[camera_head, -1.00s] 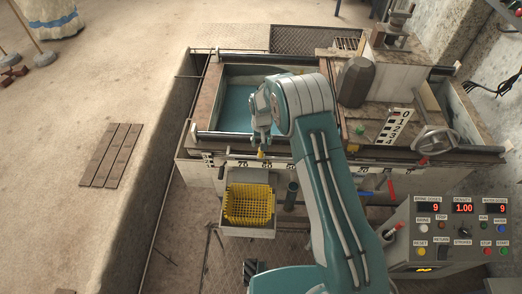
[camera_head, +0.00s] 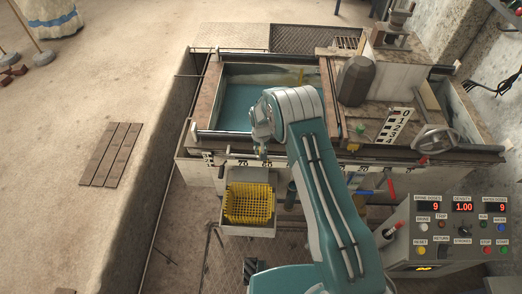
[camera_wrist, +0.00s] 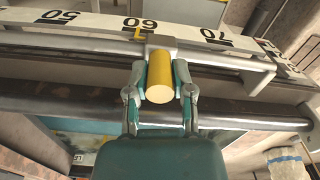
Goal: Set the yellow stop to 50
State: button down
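The yellow stop (camera_wrist: 159,78) has a round yellow knob on a metal slider block, which sits on a rail below a white number scale (camera_wrist: 105,22). A small yellow pointer (camera_wrist: 139,34) beside the block stands at about the 60 mark in the wrist view. The 50 is to its left there and the 70 to its right. My gripper (camera_wrist: 160,88) has one finger on each side of the knob, with the pads against it. In the head view my gripper (camera_head: 262,150) is at the tank's front edge and mostly hides the stop.
A yellow basket (camera_head: 248,204) hangs below the scale. A tank of blue water (camera_head: 236,105) lies behind the rail. A red-handled lever (camera_head: 391,189) and a control panel (camera_head: 448,232) stand to the right. A handwheel (camera_head: 435,140) is at the far right.

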jog(key=d, duration=1)
jog(key=shift+s+d+f, duration=0.1)
jog(key=shift+s, duration=0.15)
jog(key=shift+c, duration=2.4)
grip_release()
jog(key=shift+w, duration=0.1)
notch_tip(320, 180, up, 12)
jog(key=shift+a, duration=0.2)
